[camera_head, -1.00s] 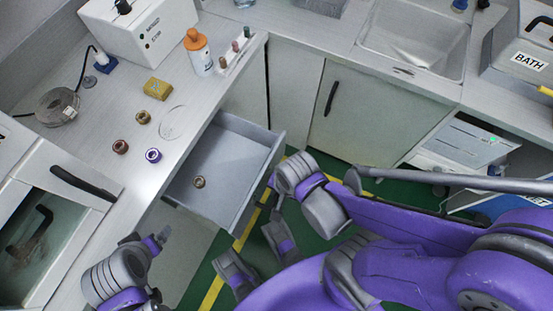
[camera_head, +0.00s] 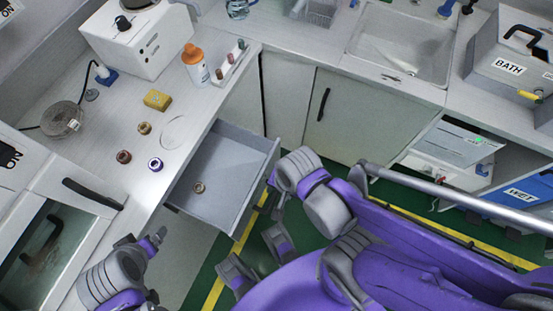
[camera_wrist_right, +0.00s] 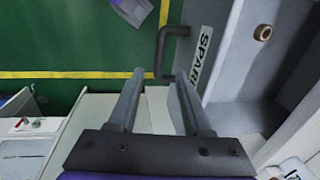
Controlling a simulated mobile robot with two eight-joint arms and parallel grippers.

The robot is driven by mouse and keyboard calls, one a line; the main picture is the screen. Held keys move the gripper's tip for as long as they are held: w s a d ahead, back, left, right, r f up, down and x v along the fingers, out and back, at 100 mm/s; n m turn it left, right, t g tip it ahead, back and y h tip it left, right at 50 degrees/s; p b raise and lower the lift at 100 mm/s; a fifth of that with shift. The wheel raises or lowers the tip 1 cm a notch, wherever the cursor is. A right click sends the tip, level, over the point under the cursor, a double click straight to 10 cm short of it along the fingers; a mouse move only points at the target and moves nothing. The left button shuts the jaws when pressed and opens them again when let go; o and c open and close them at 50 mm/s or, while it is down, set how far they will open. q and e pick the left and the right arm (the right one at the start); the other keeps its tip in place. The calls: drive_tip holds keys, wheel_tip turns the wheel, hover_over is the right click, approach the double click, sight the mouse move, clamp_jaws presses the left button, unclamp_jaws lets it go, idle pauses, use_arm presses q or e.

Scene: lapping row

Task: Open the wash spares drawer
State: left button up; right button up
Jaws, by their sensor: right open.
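The spares drawer (camera_head: 224,160) stands pulled out under the left counter in the head view. A small brass ring (camera_head: 199,187) lies inside. In the head view my right gripper (camera_head: 273,198) is beside the drawer front, partly hidden. My left gripper (camera_head: 146,240) is at the lower left, away from the drawer.
The counter holds a yellow block (camera_head: 157,99), an orange-capped bottle (camera_head: 195,65), several rings and a white box (camera_head: 137,38). A closed cabinet door (camera_head: 345,115) and a sink (camera_head: 400,45) lie beyond the drawer. Green floor (camera_head: 262,262) shows beside my arm.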

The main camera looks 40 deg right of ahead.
use_arm(q)
wheel_tip(320, 180, up, 2)
drive_tip(key=shift+w+r+p, duration=0.1)
drive_tip(key=shift+w+p, duration=0.05)
drive_tip(key=shift+p, duration=0.6)
use_arm(e)
drive_tip(key=r, duration=0.3)
drive_tip(key=shift+s+d+r, duration=0.2)
drive_tip(key=shift+s+r, duration=0.1)
drive_tip(key=shift+r, duration=0.05)
